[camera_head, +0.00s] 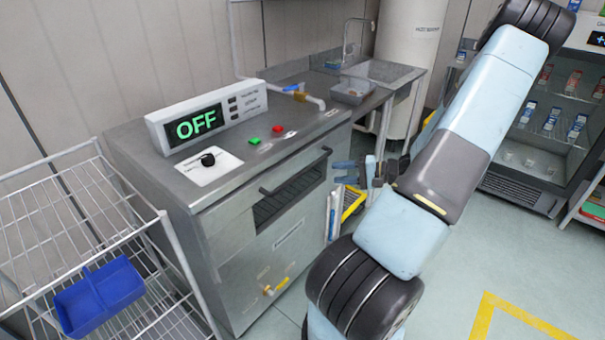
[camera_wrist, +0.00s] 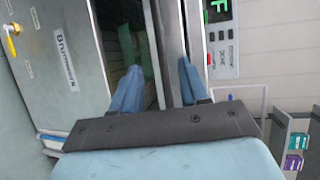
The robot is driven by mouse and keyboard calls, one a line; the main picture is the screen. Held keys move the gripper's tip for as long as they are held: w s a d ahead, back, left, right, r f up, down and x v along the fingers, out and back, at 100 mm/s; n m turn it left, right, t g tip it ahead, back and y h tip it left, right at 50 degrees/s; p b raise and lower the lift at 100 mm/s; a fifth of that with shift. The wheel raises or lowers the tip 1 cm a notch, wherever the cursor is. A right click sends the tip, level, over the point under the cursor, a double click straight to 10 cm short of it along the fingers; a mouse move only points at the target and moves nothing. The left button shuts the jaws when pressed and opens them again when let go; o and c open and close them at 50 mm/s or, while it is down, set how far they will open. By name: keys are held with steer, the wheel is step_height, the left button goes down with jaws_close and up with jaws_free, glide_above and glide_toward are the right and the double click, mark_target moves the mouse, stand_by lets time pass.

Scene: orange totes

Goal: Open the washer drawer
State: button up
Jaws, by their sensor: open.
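The washer is a steel cabinet (camera_head: 235,255) with a sign reading OFF on its top. Its drawer front has a dark bar handle (camera_head: 297,171) along the upper edge, above a dark slotted opening (camera_head: 285,201). My gripper (camera_head: 345,172) is open, its blue fingers to the right of the handle's right end. In the wrist view my gripper (camera_wrist: 158,90) has its fingers spread, with a dark gap and upright steel edges beyond them. The washer's labelled front (camera_wrist: 65,70) fills the left there. I cannot tell whether the handle lies between the fingers.
A wire rack (camera_head: 60,220) with a blue bin (camera_head: 98,296) stands at the left. A sink counter (camera_head: 385,75) is behind, with a white tank (camera_head: 408,50). A glass-front fridge (camera_head: 550,120) is at the right. The floor (camera_head: 450,280) at right is clear.

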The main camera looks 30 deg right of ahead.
mark_target(303, 173)
steer(key=shift+t, duration=0.4)
steer(key=x, duration=1.3)
steer(key=shift+w+d+f, duration=0.1)
steer(key=shift+w+f, duration=0.15)
steer(key=shift+f, duration=0.2)
jaws_close()
steer(key=shift+s, duration=0.1)
